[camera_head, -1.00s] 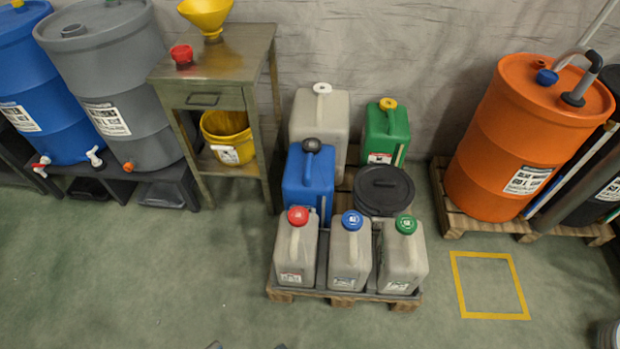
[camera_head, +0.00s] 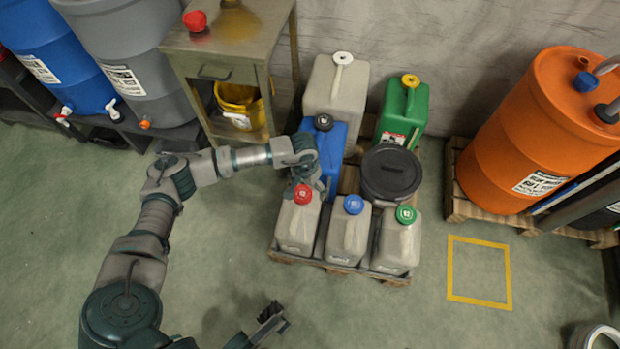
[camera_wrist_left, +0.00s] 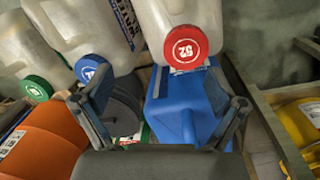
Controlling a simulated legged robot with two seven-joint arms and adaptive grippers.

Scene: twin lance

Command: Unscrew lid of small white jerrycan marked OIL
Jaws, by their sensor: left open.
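Three small white jerrycans stand in the front row on a pallet: one with a red lid (camera_head: 303,194), one with a blue lid (camera_head: 353,204), one with a green lid (camera_head: 406,214). Their labels are too small to read, so I cannot tell which says OIL. My left gripper (camera_head: 306,178) is just behind the red lid, beside the blue can. In the left wrist view its jaws (camera_wrist_left: 163,82) are open and empty, with the red lid (camera_wrist_left: 186,48) just ahead and the blue lid (camera_wrist_left: 88,67) to the left. My right gripper (camera_head: 270,322) is low over the floor, its jaws unclear.
A blue can (camera_head: 328,150), a large white can (camera_head: 336,92), a green can (camera_head: 404,108) and a black lidded bucket (camera_head: 390,174) stand close behind. A metal table (camera_head: 225,55) is at left, an orange drum (camera_head: 525,140) at right.

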